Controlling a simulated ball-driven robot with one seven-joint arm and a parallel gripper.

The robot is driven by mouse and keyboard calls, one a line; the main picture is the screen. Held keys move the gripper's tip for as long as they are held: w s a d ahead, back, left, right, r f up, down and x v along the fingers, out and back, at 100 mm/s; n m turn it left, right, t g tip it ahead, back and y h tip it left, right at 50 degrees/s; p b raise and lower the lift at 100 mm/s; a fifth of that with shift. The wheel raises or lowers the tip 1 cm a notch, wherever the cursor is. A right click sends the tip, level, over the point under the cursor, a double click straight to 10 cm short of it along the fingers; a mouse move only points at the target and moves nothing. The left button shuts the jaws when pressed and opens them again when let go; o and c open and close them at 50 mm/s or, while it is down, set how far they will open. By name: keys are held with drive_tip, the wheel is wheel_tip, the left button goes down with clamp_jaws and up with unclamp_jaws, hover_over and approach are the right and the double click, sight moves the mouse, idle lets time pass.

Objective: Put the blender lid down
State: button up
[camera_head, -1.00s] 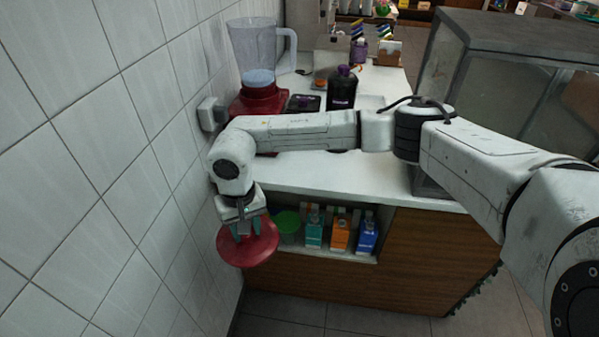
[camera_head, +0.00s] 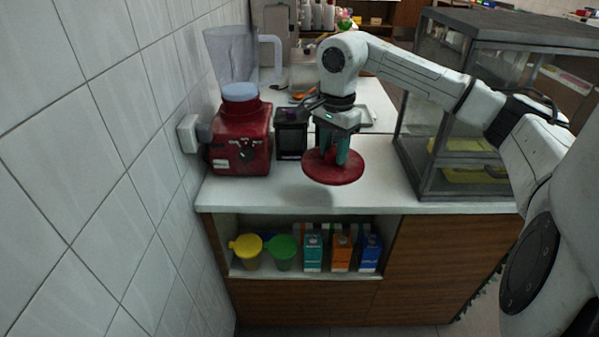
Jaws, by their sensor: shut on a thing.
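The blender lid (camera_head: 333,174) is a round red disc. My gripper (camera_head: 335,153) points down and is shut on the lid's middle part, which the fingers hide. The lid is over the front part of the white counter (camera_head: 290,195), and a soft shadow shows on the counter below and left of it. It appears to be slightly above the surface. The blender, with a red base (camera_head: 240,148) and a clear jug (camera_head: 234,62), stands left of the lid against the tiled wall. The jug's top is uncovered.
A black container (camera_head: 291,135) stands between blender and lid. A glass display case (camera_head: 470,120) stands at the right. The shelf below holds yellow and green cups (camera_head: 282,252) and several cartons (camera_head: 342,252). The counter's front strip is clear.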

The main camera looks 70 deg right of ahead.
sight(314, 150)
drive_tip(key=w+f, duration=0.1)
drive_tip(key=w, duration=0.1)
drive_tip(key=w+d+f, duration=0.1)
drive_tip(key=w+d+p, duration=0.1)
drive_tip(key=w, duration=0.1)
drive_tip(key=shift+w+d+f, duration=0.15)
drive_tip(key=shift+w+f, duration=0.15)
drive_tip(key=shift+f, duration=0.1)
drive_tip(key=w+f, duration=0.1)
drive_tip(key=w+d+f, duration=0.1)
drive_tip(key=f, duration=0.1)
drive_tip(key=w+f, duration=0.1)
drive_tip(key=f, duration=0.1)
drive_tip(key=shift+w+d+f+p, duration=0.15)
drive_tip(key=shift+w+d+p, duration=0.15)
drive_tip(key=shift+w+d, duration=0.1)
drive_tip(key=shift+f+p, duration=0.35)
drive_tip(key=shift+f, duration=1.3)
drive_tip(key=shift+f, duration=0.1)
drive_tip(key=o, duration=1.2)
drive_tip(key=shift+c, duration=0.2)
wheel_tip(314, 150, up, 12)
drive_tip(key=b, duration=0.1)
drive_tip(key=shift+b, duration=0.3)
